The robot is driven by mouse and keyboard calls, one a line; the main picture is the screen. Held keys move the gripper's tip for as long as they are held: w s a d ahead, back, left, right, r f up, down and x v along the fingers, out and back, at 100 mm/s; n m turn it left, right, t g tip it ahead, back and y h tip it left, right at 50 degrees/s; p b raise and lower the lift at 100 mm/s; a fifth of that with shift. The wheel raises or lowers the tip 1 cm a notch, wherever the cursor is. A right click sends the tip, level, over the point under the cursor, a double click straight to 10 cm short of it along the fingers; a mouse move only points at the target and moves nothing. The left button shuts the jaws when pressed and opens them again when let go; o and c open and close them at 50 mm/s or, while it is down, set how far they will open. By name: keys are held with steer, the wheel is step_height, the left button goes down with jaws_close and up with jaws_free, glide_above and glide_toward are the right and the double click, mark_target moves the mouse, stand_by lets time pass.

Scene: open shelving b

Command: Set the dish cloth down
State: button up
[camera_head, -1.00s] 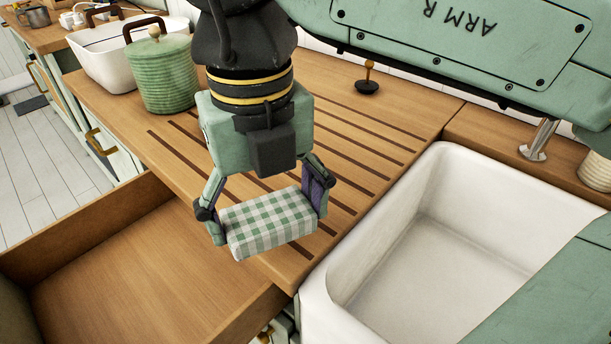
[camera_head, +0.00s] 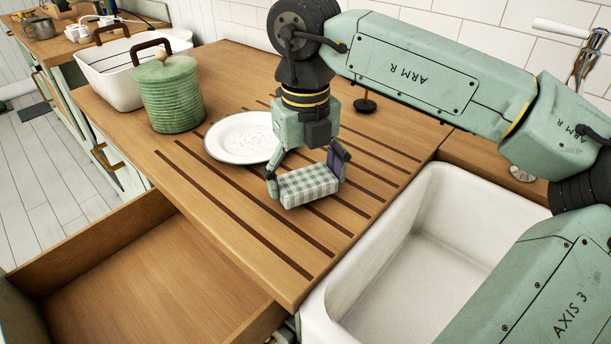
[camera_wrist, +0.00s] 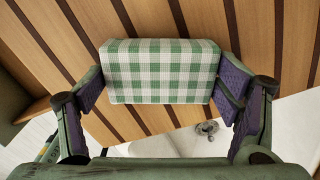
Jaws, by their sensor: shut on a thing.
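The dish cloth (camera_head: 308,187) is a folded green-and-white checked block. My gripper (camera_head: 308,180) is shut on it, with one finger at each end. In the wrist view the cloth (camera_wrist: 162,72) sits level between the purple finger pads, over the grooved wood. In the head view it is over the slatted drainboard part of the wooden counter (camera_head: 240,215). I cannot tell whether its underside touches the wood.
A white speckled plate (camera_head: 240,138) lies just behind and left of my gripper. A green ribbed canister (camera_head: 170,95) stands farther left, by a white basket (camera_head: 110,82). The white sink (camera_head: 385,255) is at right, an open empty drawer (camera_head: 150,275) at front left. Grooved counter in front is clear.

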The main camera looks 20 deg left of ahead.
mark_target(305, 178)
steer(key=shift+f, duration=0.6)
steer(key=shift+f, duration=0.2)
steer(key=o, duration=0.9)
steer(key=shift+c, duration=0.2)
steer(key=shift+r, duration=0.15)
step_height(305, 178, up, 12)
steer(key=b, duration=0.1)
steer(key=shift+r, duration=0.1)
